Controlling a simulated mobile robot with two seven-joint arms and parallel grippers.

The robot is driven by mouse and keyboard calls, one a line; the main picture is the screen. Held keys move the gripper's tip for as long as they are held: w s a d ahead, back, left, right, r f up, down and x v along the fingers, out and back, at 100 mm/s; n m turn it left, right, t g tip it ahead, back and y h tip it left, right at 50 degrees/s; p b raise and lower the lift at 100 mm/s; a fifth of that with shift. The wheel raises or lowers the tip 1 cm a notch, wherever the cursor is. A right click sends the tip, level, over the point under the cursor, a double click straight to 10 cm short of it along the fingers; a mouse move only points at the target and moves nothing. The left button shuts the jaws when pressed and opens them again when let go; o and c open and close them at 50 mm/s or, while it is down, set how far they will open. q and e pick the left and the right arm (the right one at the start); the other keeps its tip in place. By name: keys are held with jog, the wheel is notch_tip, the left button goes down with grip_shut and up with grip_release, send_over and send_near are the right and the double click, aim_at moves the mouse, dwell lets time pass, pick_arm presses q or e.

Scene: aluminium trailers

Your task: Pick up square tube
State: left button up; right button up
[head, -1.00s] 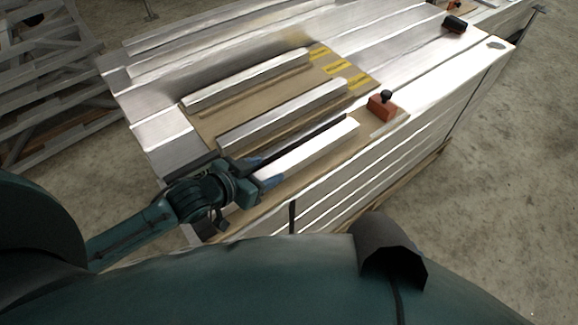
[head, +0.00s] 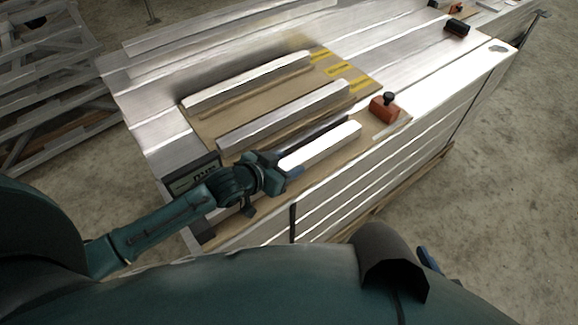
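Three pale metal square tubes lie side by side on a brown board (head: 212,131): a far one (head: 250,82), a middle one (head: 285,116) and a near one (head: 322,145). My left gripper (head: 280,165) is at the left end of the near tube, with its blue-tipped fingers apart, one on each side of that end. Whether the fingers touch the tube cannot be told. The left end of the tube is hidden by the gripper. A small blue piece at the lower right, partly behind a dark part of my body, looks like a tip of my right gripper (head: 428,260).
The board lies on a stack of aluminium panels (head: 430,75). An orange block with a black knob (head: 384,108) stands right of the near tube. Yellow labels (head: 338,69) mark the board. A metal rack (head: 45,80) stands at left.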

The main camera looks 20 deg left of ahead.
pick_arm(q)
grip_shut()
dwell(0.3)
jog(key=shift+d+r, duration=0.1)
jog(key=shift+r, duration=0.05)
